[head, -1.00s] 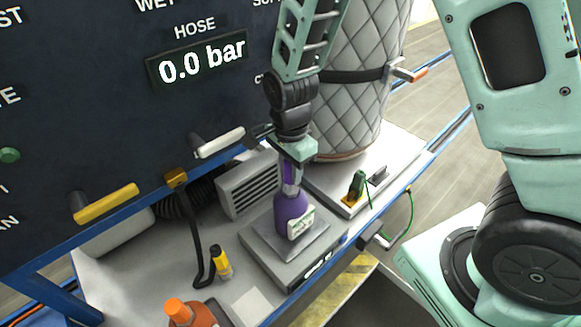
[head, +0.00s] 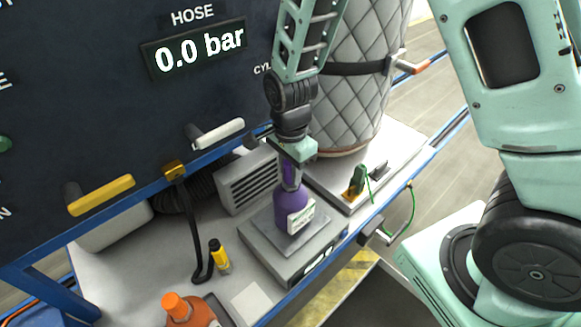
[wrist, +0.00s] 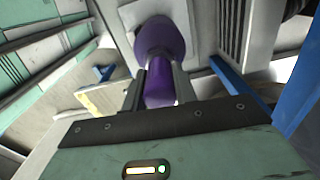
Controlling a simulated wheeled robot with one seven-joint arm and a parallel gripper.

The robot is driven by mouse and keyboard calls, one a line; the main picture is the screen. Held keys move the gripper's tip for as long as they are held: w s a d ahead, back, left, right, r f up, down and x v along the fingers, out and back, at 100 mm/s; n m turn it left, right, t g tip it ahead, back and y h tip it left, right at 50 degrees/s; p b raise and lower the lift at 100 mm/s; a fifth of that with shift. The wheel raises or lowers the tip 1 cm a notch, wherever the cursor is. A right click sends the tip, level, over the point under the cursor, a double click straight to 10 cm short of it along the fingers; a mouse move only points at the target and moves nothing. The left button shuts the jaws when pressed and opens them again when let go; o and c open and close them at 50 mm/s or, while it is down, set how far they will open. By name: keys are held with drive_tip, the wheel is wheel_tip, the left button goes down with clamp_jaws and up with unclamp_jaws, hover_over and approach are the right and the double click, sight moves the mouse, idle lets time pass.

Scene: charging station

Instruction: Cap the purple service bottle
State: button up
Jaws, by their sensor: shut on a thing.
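The purple service bottle (head: 289,208), with a pale label, stands upright on a grey square-topped device (head: 262,238). My gripper (head: 291,183) points down directly over the bottle, its fingertips at the bottle's top. The fingers are shut on a purple piece, which looks like the cap (head: 287,169). In the wrist view the cap (wrist: 159,92) sits between the two fingers (wrist: 160,78), in line with the bottle (wrist: 159,38) beyond. I cannot tell whether the cap is seated on the neck; the fingers hide the joint.
An orange bottle (head: 189,312) and a yellow-and-black marker-like item (head: 219,257) stand at front left. A vented grey box (head: 249,181) is behind the device. A strapped quilted cylinder (head: 360,100) and a small green item (head: 357,180) are to the right. The panel (head: 80,90) rises behind.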

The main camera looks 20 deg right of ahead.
drive_tip(key=shift+f, duration=0.4)
drive_tip(key=o, duration=1)
wheel_tip(320, 180, up, 18)
drive_tip(key=b, duration=0.3)
drive_tip(key=shift+f, duration=0.25)
